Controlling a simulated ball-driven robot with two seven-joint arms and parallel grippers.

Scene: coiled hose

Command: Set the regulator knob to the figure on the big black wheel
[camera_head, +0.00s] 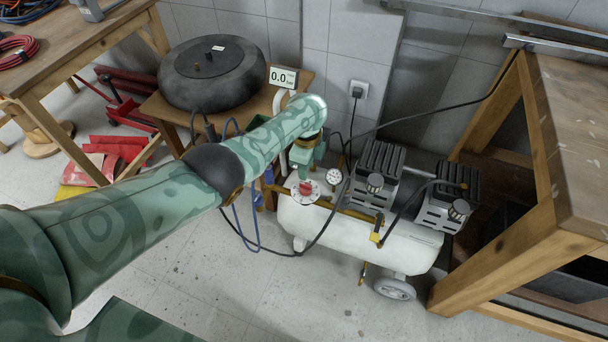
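The big black wheel (184,82) lies flat on a small wooden table. A small white label on it is too small to read. The regulator knob (306,188) is red with a pale round scale around it, on the white compressor tank (330,226). My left gripper (304,176) points down right at the knob, from above. My own arm and hand partly cover the view there, and I cannot tell whether the fingers touch or grip the knob. My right gripper is out of view.
A round gauge (334,176) sits right of the knob. Two black-finned motors (376,168) stand on the tank. Black and blue hoses (254,222) hang around its left end. A wooden workbench (565,130) stands at right. The floor in front is clear.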

